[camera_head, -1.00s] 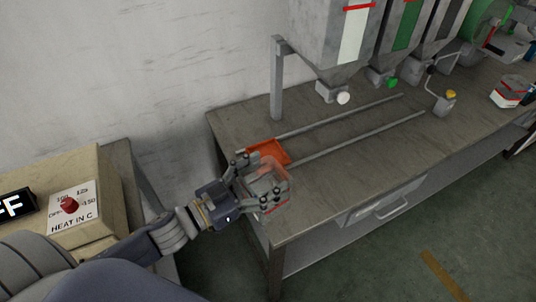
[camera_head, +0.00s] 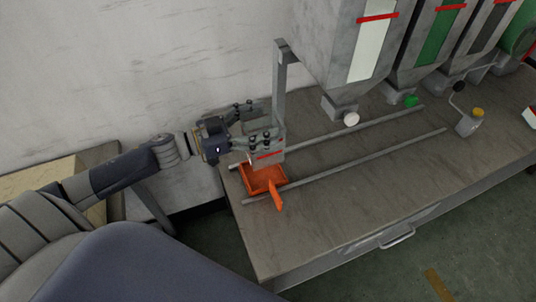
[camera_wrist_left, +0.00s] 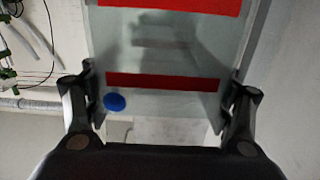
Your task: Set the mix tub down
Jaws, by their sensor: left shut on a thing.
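The mix tub (camera_head: 268,156) is a translucent grey box with a red stripe. My left gripper (camera_head: 262,136) is shut on it, one finger on each side. In the left wrist view the tub (camera_wrist_left: 160,55) fills the space between the fingers (camera_wrist_left: 160,110) and shows red bands and a blue dot. In the head view the tub appears over the back part of the orange tray (camera_head: 257,186), which sits at the left end of the rails. I cannot tell whether the tub touches the tray. My right gripper is out of view.
Two parallel rails (camera_head: 350,163) run along the bench (camera_head: 330,220) to the right. Grey hoppers (camera_head: 345,50) with outlets stand over the back of the bench, and a grey post (camera_head: 279,90) rises behind the gripper. The front of the bench is clear.

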